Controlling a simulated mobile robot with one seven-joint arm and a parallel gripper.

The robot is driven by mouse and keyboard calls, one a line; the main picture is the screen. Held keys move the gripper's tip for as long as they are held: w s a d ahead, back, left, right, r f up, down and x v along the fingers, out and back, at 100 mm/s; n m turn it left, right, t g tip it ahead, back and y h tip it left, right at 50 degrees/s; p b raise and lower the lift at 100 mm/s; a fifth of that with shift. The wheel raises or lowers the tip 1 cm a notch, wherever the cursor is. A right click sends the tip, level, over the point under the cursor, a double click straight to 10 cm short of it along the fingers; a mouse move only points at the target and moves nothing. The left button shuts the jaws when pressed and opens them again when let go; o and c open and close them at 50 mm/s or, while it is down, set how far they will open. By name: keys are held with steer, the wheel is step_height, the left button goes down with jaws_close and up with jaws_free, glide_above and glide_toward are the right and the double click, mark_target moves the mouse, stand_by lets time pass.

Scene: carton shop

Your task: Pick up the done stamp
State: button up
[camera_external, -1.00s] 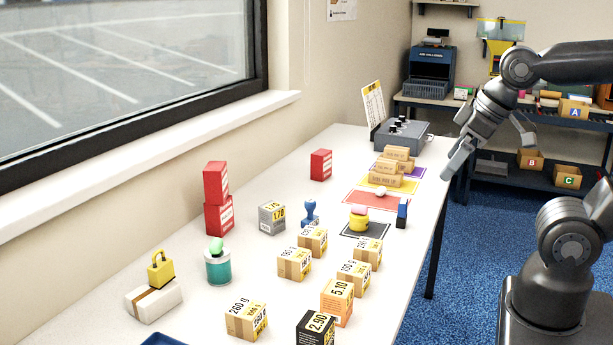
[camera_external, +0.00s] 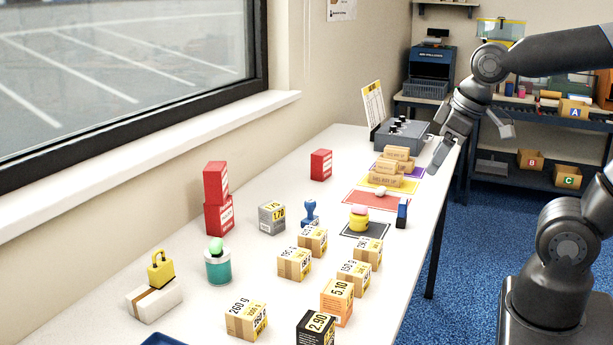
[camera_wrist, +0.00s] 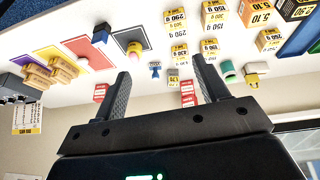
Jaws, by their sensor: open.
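A blue stamp (camera_external: 310,212) with a rounded handle stands upright on the white table, beside a grey carton. Any wording on it is too small to read. In the wrist view the blue stamp (camera_wrist: 155,70) appears between my finger tips, well beyond them. My gripper (camera_external: 450,163) is open and empty, above the far right part of the table, to the right of and behind the stamp. In the wrist view my gripper (camera_wrist: 161,67) shows both fingers spread apart.
A grey carton (camera_external: 272,218) and tan cartons (camera_external: 313,240) stand near the stamp. A dark blue upright block (camera_external: 402,213) and a yellow-and-pink item (camera_external: 358,220) are to its right. Red boxes (camera_external: 219,216) stand left. A grey device (camera_external: 402,135) sits at the far end.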

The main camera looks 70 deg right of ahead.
steer(key=w+d+f+g, duration=0.3)
steer(key=w+d+f, duration=0.3)
steer(key=d, duration=0.4)
steer(key=n+g, duration=0.1)
steer(key=g, duration=0.1)
glide_toward(402, 213)
steer(key=d, duration=0.3)
steer(key=shift+d+f+y, duration=0.1)
steer(key=shift+y, duration=0.2)
step_height(402, 213, down, 5)
steer(key=shift+d+f, duration=0.1)
steer(key=shift+f, duration=0.1)
steer(key=f, duration=0.5)
steer(key=shift+a+f, duration=0.3)
steer(key=shift+a, duration=0.1)
steer(key=shift+c, duration=0.6)
steer(key=c, duration=1)
steer(key=shift+o, duration=0.2)
steer(key=shift+r, duration=0.15)
